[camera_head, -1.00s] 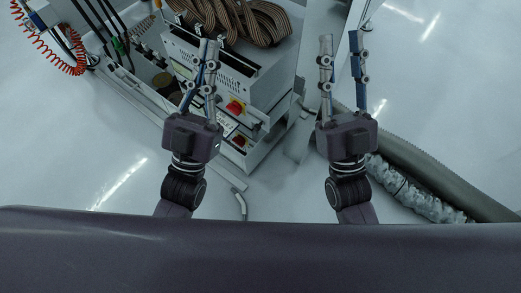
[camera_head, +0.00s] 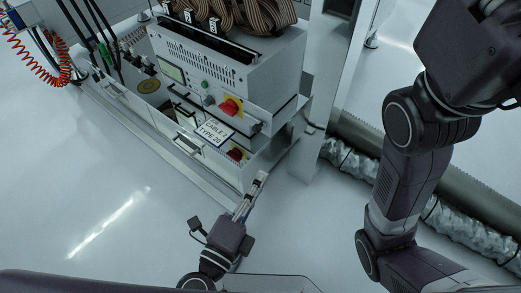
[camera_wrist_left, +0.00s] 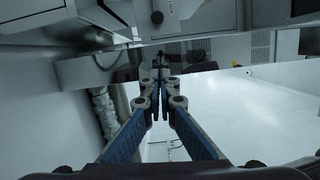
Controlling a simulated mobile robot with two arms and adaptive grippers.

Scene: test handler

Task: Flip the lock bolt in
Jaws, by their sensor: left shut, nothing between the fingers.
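The test handler (camera_head: 235,70) is a white machine with a drawer-like front, and I cannot make out its lock bolt for certain in the head view. In the left wrist view a small dark round knob (camera_wrist_left: 157,17) sits on a grey plate at the top; I cannot tell whether it is the bolt. My left gripper (camera_head: 261,179) is shut and empty, low in front of the handler's right front corner. Its closed fingers (camera_wrist_left: 157,85) also show in the left wrist view, below the knob. My right gripper's body (camera_head: 468,52) is at the upper right, its fingers out of frame.
Red rotary switches (camera_head: 231,106) and a "CABLE 2 TYPE 20" label (camera_head: 214,132) are on the handler's front. Brown ribbon cables (camera_head: 250,14) lie on top. Grey hoses (camera_head: 455,190) run along the floor at right. The floor at left is clear.

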